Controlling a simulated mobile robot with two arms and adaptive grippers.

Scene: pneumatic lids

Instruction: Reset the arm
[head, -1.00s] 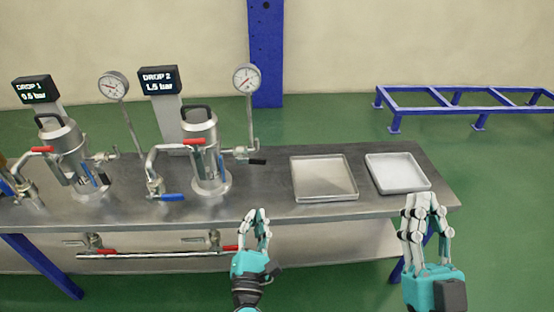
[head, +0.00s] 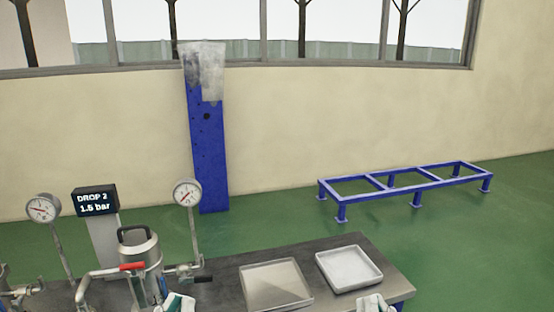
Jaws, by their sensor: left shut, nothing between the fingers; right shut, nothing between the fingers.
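My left gripper (head: 178,303) shows only as its tip at the bottom edge of the head view, in front of the bench and just right of the lidded steel vessel (head: 139,256). My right gripper (head: 374,303) also shows only as its tip at the bottom edge, below the white tray (head: 349,288). Both are shut and hold nothing. The rest of both arms is out of the picture.
The steel bench (head: 222,268) carries the vessel, a DROP 2 display (head: 95,201) reading 1.5 bar, two gauges (head: 187,193) and a metal tray (head: 273,302). A blue frame (head: 403,190) and blue post (head: 208,160) stand behind. The green floor (head: 450,250) at right is clear.

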